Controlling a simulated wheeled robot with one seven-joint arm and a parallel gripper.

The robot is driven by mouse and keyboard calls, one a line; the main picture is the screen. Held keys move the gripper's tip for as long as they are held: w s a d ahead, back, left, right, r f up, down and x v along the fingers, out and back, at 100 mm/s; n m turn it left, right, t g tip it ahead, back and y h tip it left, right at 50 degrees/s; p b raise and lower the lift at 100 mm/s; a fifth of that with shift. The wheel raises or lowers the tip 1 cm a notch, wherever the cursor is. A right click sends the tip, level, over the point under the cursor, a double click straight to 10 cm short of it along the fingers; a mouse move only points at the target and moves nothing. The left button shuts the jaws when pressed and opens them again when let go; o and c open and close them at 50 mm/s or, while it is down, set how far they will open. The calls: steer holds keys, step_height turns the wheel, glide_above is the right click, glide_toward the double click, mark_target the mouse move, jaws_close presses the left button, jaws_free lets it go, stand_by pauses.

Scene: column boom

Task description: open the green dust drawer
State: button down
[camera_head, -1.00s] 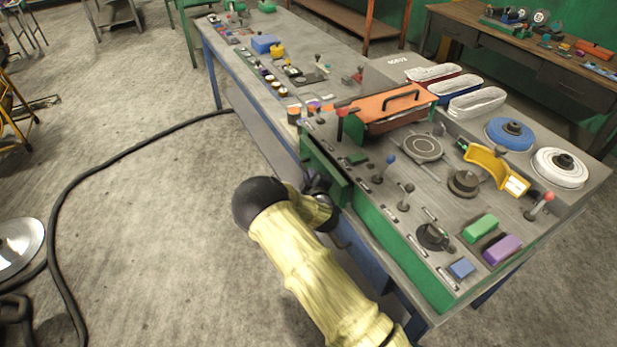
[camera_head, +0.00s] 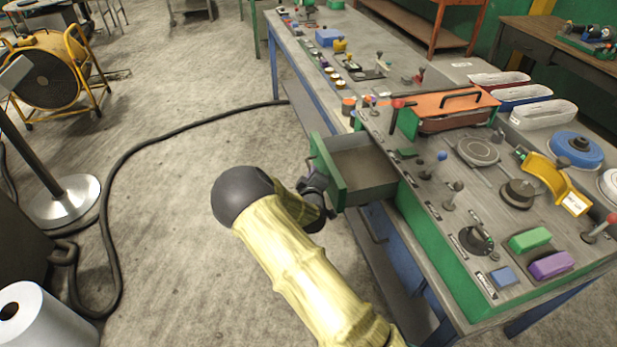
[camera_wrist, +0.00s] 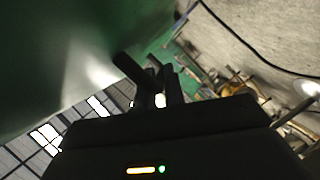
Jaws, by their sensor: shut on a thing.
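The green dust drawer (camera_head: 330,172) stands pulled out from the long side of the green-sided console on the bench. Its grey inside (camera_head: 362,165) shows and looks empty. My gripper (camera_head: 318,183) is at the outer face of the drawer front, shut on what seems to be its handle; the arm hides most of that contact. In the wrist view the green drawer front (camera_wrist: 60,50) fills the upper left, and my dark gripper fingers (camera_wrist: 150,78) are close against it.
The bench top (camera_head: 345,90) carries levers, knobs, coloured blocks and an orange-lidded box (camera_head: 450,105). A black cable (camera_head: 150,148) lies on the floor at left. A metal post with a round base (camera_head: 62,200) and a white roll (camera_head: 40,318) stand at far left. Floor between is clear.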

steer(key=shift+s+a+f, duration=0.1)
steer(key=shift+s, duration=0.05)
steer(key=c, duration=1.5)
jaws_free()
steer(key=b+v, duration=0.2)
steer(key=v, duration=1.5)
steer(key=shift+s+b, duration=0.2)
steer(key=shift+b, duration=0.1)
